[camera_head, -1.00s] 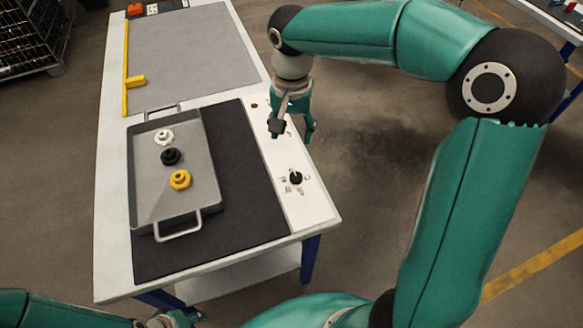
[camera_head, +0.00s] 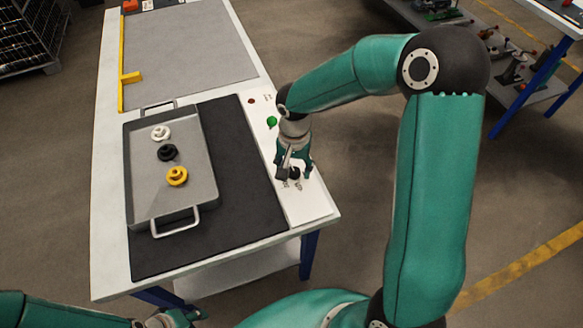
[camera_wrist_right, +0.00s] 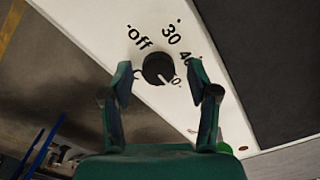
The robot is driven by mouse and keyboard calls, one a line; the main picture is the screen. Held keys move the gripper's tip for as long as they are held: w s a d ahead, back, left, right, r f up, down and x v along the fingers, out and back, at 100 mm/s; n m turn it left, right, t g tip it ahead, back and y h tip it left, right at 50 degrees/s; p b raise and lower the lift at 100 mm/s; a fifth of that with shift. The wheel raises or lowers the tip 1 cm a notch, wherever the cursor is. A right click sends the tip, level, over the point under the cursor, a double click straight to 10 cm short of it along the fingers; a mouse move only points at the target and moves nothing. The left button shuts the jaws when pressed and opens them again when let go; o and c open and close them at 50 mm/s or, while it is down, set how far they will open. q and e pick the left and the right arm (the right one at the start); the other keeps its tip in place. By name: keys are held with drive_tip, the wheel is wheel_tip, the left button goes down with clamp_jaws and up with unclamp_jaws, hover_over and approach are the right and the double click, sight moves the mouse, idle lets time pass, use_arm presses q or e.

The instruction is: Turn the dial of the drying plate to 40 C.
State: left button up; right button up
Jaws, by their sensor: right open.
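The dial (camera_head: 295,173) is a black round knob on the white strip beside the dark drying plate (camera_head: 250,220). In the right wrist view the dial (camera_wrist_right: 158,68) has a white pointer directed to the lower right, towards a partly hidden mark ending in 0. The labels off, 30 and 40 show around its upper side. My right gripper (camera_wrist_right: 160,74) is open, with one fingertip on each side of the dial; contact cannot be told. It also shows over the dial in the head view (camera_head: 293,170). My left gripper (camera_head: 178,319) is partly visible at the bottom edge.
A grey tray (camera_head: 202,150) with two handles stands on the drying plate. It holds white (camera_head: 160,133), black (camera_head: 168,152) and yellow (camera_head: 177,176) parts. A green button (camera_head: 272,122) and a red light (camera_head: 251,101) lie along the strip beyond the dial.

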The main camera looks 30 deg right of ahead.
drive_tip(key=c, duration=1.1)
drive_tip(key=shift+a, duration=0.25)
clamp_jaws()
drive_tip(key=shift+d, duration=0.2)
